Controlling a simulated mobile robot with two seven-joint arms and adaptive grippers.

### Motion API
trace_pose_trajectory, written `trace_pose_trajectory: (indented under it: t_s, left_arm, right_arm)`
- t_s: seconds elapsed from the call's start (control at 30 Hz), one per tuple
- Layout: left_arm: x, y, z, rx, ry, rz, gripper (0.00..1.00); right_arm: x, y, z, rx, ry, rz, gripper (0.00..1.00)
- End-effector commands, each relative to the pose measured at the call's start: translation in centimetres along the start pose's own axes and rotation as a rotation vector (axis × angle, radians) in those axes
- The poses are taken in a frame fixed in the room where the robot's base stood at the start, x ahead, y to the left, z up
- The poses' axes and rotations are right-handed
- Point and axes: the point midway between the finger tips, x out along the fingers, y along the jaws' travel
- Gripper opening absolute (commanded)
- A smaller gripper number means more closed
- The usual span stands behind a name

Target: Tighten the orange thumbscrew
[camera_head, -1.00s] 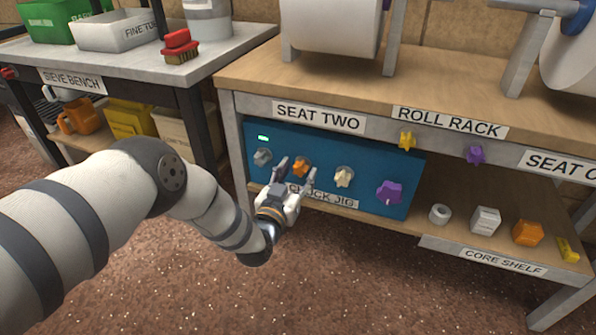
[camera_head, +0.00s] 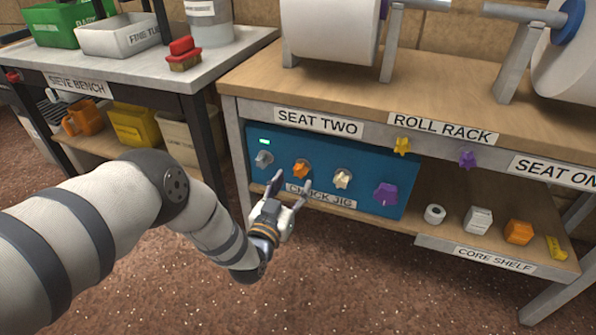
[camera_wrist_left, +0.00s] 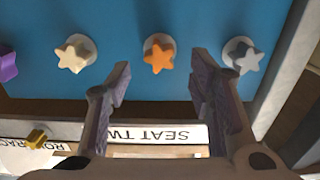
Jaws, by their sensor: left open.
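The orange thumbscrew (camera_head: 300,170) is star-shaped and sits on the blue panel labelled CHUCK JIG (camera_head: 320,205), second from the left in the head view. My left gripper (camera_head: 288,190) is open and empty, just below and in front of it, apart from it. In the left wrist view, which is upside down, the orange thumbscrew (camera_wrist_left: 158,57) shows in line with the gap between the two open fingers (camera_wrist_left: 160,80), beyond their tips. Nothing is held. My right gripper is not in view.
On the panel are a grey knob (camera_head: 264,158), a cream knob (camera_head: 342,179) and a purple knob (camera_head: 386,194). A small green light (camera_head: 264,142) shows at top left. The core shelf (camera_head: 450,245) stands to the right. Open floor lies in front.

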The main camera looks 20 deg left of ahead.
Motion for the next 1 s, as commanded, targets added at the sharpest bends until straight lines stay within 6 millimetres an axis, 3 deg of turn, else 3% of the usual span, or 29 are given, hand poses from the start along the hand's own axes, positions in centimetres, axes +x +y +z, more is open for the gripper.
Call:
trace_pose_trajectory:
  t_s: [0.2, 0.27, 0.5, 0.6, 1.0]
  left_arm:
    - [-0.01, 0.0, 0.12, -0.01, -0.001, 0.0, 0.48]
    - [-0.01, -0.07, 0.14, -0.092, -0.001, -0.002, 0.48]
    - [0.0, -0.2, 0.39, -0.805, -0.001, -0.005, 0.48]
    - [0.0, -0.11, 0.33, -0.996, -0.001, -0.003, 0.48]
    - [0.26, -0.01, 0.1, -1.05, 0.001, 0.001, 0.48]
  right_arm:
    - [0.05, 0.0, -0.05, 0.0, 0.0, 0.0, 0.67]
    - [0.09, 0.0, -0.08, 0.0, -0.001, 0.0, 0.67]
    - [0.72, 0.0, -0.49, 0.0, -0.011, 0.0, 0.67]
    - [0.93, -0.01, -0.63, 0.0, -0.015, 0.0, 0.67]
    - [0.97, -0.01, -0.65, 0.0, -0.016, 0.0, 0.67]
